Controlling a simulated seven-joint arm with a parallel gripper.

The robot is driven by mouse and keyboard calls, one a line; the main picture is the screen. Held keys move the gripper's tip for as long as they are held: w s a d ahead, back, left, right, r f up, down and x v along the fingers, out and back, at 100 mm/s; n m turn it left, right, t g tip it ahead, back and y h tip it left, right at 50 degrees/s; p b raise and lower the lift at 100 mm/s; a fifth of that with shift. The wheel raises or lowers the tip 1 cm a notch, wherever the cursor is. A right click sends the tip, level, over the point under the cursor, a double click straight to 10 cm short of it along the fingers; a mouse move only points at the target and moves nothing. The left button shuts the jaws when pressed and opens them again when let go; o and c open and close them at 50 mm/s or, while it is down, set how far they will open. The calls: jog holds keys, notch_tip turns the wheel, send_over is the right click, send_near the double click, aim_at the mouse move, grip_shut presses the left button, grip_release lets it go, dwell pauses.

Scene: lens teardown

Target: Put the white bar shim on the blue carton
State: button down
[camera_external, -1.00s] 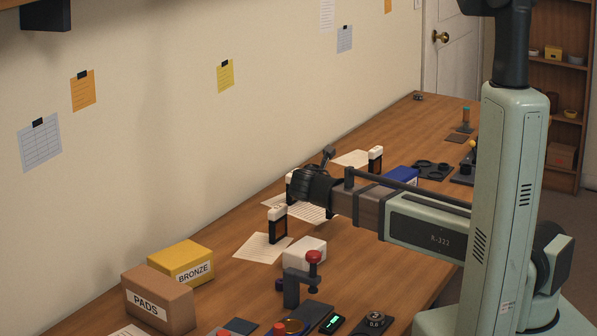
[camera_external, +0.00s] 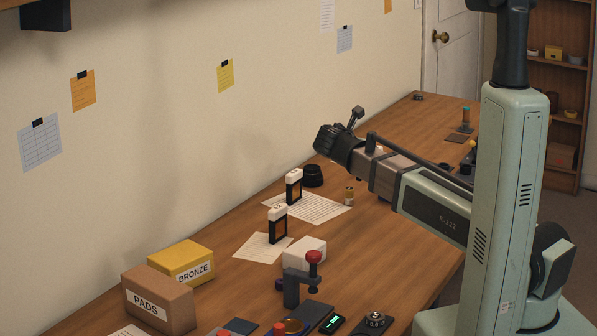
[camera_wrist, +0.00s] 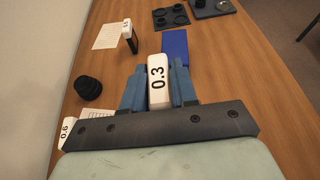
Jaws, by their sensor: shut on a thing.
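My gripper (camera_wrist: 158,66) is shut on a white bar shim (camera_wrist: 158,90) marked 0.3, which sits between its two fingers. The blue carton (camera_wrist: 174,46) stands on the table just beyond the fingertips in the wrist view, slightly to the right. The shim appears above the table and apart from the carton; the height is hard to judge. In the external view my gripper (camera_external: 335,140) is raised over the table, with the held shim not discernible. The carton is hidden behind my arm there.
White-topped shims in black holders stand on paper sheets (camera_external: 294,186) (camera_external: 278,222); another (camera_wrist: 127,29) stands left of the carton. A black cylinder (camera_wrist: 88,88) and a small gold cylinder (camera_external: 349,195) stand nearby. Dark trays (camera_wrist: 170,17) lie beyond the carton.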

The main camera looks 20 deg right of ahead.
jog(key=w+d+r+m+g+h, duration=0.1)
jog(key=w+d+r+m+g, duration=0.15)
jog(key=w+d, duration=0.35)
jog(key=w+d+r+m+g+h, duration=0.1)
jog(key=w+d+r, duration=0.35)
jog(key=d, duration=0.45)
jog(key=shift+m+h, duration=0.25)
jog(key=shift+h, duration=0.15)
jog(key=shift+s+a+f, duration=0.1)
jog(key=shift+s+f, duration=0.05)
jog(key=shift+f, duration=2.6)
jog(key=shift+s+a+f, duration=0.1)
jog(key=shift+s+f, duration=0.05)
jog(key=shift+f, duration=2.6)
jog(key=shift+f, duration=0.1)
jog(key=c, duration=0.9)
grip_release()
